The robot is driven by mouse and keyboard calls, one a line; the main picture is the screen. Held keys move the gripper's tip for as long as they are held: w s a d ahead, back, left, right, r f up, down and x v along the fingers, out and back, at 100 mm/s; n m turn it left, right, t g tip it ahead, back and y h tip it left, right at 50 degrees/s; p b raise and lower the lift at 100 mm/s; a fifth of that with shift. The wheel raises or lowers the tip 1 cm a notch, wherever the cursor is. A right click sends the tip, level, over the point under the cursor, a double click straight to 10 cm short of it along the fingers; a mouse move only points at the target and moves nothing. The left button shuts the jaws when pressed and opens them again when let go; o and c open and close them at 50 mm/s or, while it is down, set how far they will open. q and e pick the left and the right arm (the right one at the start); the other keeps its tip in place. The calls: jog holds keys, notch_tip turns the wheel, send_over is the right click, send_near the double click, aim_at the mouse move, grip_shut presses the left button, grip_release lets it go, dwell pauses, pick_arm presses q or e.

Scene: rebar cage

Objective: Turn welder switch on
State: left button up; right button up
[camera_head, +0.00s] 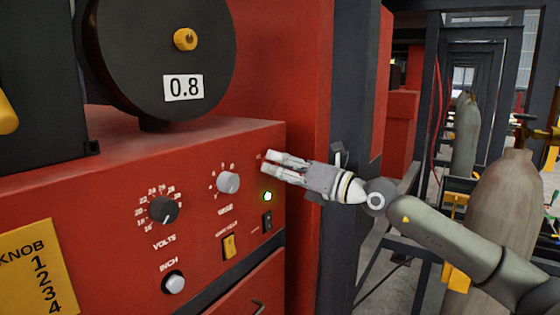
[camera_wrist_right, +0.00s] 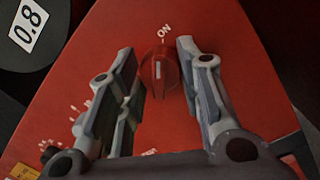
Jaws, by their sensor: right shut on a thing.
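The welder (camera_head: 120,165) is a red cabinet on the left, with its front panel facing me. Its switch, a red round knob (camera_wrist_right: 158,72), shows in the right wrist view, with the word ON above it and its pale pointer line upright toward that word. My right gripper (camera_head: 268,164) is at the panel's upper right corner in the head view. In the wrist view its fingers are on either side of the knob, shut on it. The fingers hide the knob in the head view. A green lamp (camera_head: 267,196) below is lit. My left gripper is not in view.
The panel also has a black volts knob (camera_head: 164,209), a grey knob (camera_head: 228,183), an inch button (camera_head: 174,283) and a yellow switch (camera_head: 229,246). A black spool (camera_head: 160,50) sits on top. Gas cylinders (camera_head: 505,200) stand at the right.

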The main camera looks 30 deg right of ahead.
jog(key=shift+m, duration=0.4)
jog(key=o, duration=1)
jog(key=shift+r, duration=0.1)
jog(key=shift+d+r, duration=0.1)
jog(key=shift+r, duration=4.7)
jog(key=shift+r, duration=0.1)
